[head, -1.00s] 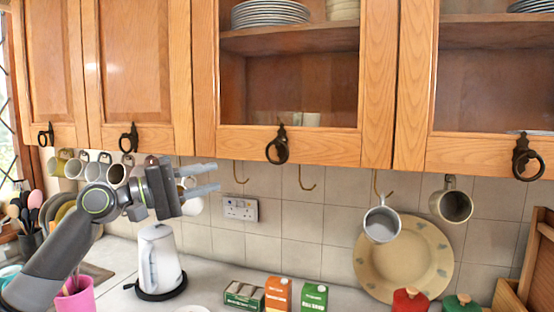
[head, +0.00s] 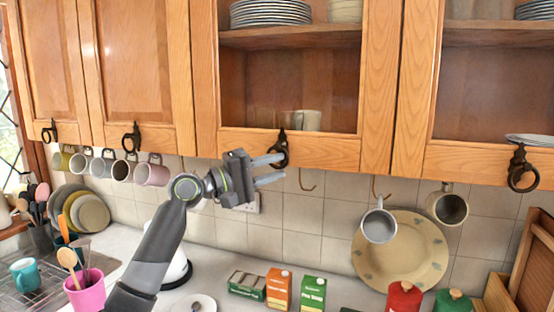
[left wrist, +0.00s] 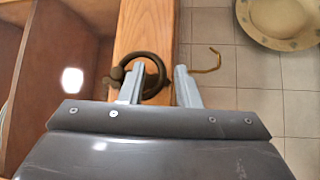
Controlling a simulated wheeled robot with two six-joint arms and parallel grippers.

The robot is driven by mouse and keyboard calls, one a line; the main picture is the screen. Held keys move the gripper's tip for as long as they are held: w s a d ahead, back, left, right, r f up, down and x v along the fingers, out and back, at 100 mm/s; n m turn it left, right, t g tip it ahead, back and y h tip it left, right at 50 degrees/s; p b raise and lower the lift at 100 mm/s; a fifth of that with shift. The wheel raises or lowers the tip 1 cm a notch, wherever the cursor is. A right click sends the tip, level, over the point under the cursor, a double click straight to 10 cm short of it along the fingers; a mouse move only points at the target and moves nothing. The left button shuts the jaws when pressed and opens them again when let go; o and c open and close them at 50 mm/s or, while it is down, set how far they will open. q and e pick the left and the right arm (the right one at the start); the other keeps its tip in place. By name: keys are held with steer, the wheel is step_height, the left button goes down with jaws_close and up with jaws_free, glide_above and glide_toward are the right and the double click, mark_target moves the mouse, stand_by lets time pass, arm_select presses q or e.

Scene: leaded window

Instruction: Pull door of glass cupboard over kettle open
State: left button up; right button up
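The glass cupboard door (head: 335,148) above the kettle is closed, with plates visible behind its pane. Its dark ring handle (head: 279,152) hangs on the lower rail. My left gripper (head: 283,169) is open, with its fingertips at the handle. In the left wrist view the ring (left wrist: 158,66) lies ahead of and partly between the two spread fingers of my left gripper (left wrist: 158,82); the left finger overlaps it. I cannot tell whether they touch. The white kettle (head: 182,262) stands on the counter, mostly hidden behind my left arm. My right gripper is not in view.
Mugs (head: 122,169) hang under the cupboards at left, and a white mug (head: 379,224) hangs at right. A hook (left wrist: 207,62) sits near the handle. Cartons (head: 279,288) and a pink cup (head: 87,292) stand on the counter. The space before the door is free apart from my arm.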

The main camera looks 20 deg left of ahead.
arm_select(q)
steer(key=shift+w+d+r, duration=0.1)
steer(key=shift+w+d, duration=0.3)
steer(key=shift+d, duration=0.05)
jaws_close()
